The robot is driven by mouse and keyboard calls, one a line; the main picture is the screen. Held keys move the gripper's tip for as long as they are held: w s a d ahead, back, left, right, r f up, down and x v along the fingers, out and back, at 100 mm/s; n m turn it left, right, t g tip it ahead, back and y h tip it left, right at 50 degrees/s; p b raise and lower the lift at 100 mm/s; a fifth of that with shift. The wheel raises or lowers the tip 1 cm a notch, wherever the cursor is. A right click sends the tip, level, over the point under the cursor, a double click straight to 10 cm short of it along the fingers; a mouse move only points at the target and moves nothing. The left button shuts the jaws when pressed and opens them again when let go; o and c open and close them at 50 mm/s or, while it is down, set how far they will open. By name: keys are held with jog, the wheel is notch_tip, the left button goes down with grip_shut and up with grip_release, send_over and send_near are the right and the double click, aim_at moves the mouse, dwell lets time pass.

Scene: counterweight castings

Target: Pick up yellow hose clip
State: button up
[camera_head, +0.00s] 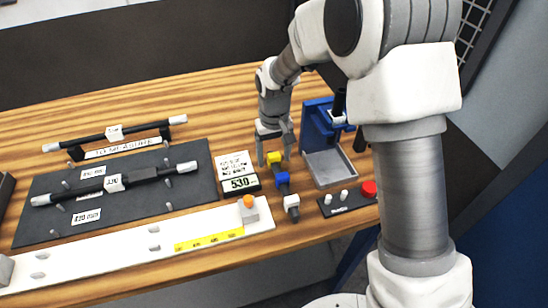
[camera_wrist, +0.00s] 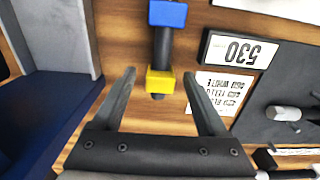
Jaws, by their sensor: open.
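The yellow hose clip (camera_head: 274,158) is a small block on a dark rod, at the end nearest my gripper. A blue clip (camera_head: 282,178) and a white clip (camera_head: 291,201) sit further along the same rod. In the wrist view the yellow clip (camera_wrist: 160,82) is between my two fingertips, with wood showing on both sides of it. The blue clip (camera_wrist: 167,13) is further up the rod; the white clip is out of that view. My gripper (camera_head: 273,150), also in the wrist view (camera_wrist: 159,76), is open and empty. The height gap to the clip is unclear.
A 530 display (camera_head: 240,184) with a printed card is left of the rod. A blue stand with a grey tray (camera_head: 329,168) is to the right. A control box with a red button (camera_head: 369,188) is in front of it.

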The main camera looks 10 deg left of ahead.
jog(key=c, duration=1.1)
jog(key=shift+r, duration=0.1)
